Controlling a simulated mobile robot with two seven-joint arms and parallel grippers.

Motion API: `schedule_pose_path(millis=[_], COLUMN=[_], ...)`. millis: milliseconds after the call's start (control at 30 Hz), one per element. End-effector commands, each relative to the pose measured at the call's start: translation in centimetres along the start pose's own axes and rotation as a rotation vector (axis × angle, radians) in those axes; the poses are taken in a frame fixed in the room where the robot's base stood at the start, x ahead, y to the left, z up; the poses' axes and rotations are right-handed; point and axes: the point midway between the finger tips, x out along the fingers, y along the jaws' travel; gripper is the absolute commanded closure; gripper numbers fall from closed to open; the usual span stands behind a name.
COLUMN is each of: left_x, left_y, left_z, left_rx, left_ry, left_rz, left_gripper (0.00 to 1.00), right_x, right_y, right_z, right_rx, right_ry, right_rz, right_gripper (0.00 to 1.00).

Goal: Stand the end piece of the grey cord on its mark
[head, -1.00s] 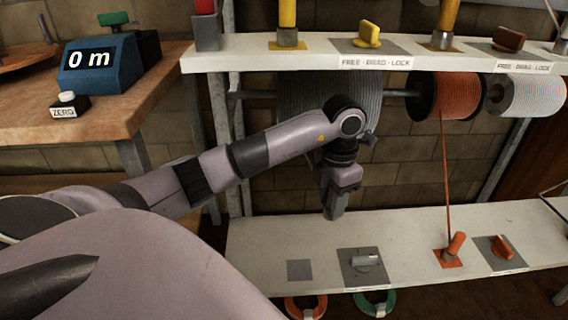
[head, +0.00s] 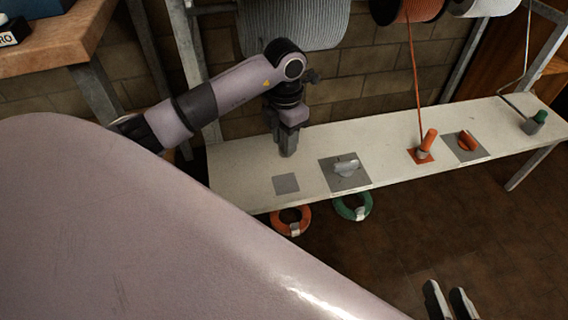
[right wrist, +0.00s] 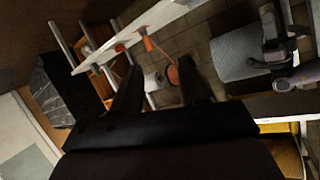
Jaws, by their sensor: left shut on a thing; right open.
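The grey spool (head: 295,24) of grey cord hangs above the low white bench. My left gripper (head: 288,152) points down over the bench's back left part and is shut. The thing in its jaws is largely hidden; I take it for the grey cord's end piece, but cannot make out its shape. A plain grey square mark (head: 286,184) lies bare on the bench, just in front of and below that gripper in the head view. My right gripper (head: 450,302) is open and empty, low at the front right; its spread fingers also show in the right wrist view (right wrist: 160,88).
A grey knob (head: 346,166) on a grey plate sits right of the mark. An orange end piece (head: 428,141) with its taut cord and an orange knob (head: 467,142) stand further right. Orange (head: 291,221) and green rings (head: 353,206) hang at the front edge.

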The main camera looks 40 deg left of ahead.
Motion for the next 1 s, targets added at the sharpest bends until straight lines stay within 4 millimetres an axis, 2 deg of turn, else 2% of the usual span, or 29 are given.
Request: schedule_pose_path(millis=[33,200,467,767,1000], left_x=[1.9,5.2,7.0,11.8,11.9], left_y=[-0.1,0.0,0.0,0.0,0.0], left_z=[-0.1,0.0,0.0,0.0,0.1], left_rx=[-0.001,-0.001,0.000,-0.001,0.000], left_ry=[0.002,0.000,-0.002,-0.001,-0.003], left_rz=[-0.002,-0.001,0.000,-0.001,0.001], left_gripper=[1.00,1.00,1.00,1.00,1.00], right_x=[0.4,1.0,1.1,0.6,0.4], right_y=[-0.1,-0.9,-1.2,-0.1,-0.1], right_z=[0.4,0.4,0.4,0.8,0.5], right_rx=[0.013,0.056,0.069,-0.010,-0.020], right_ry=[0.007,0.021,0.031,0.079,0.086], right_rz=[-0.015,-0.059,-0.076,-0.035,-0.029], right_gripper=[0.57,0.57,0.57,0.57,0.57])
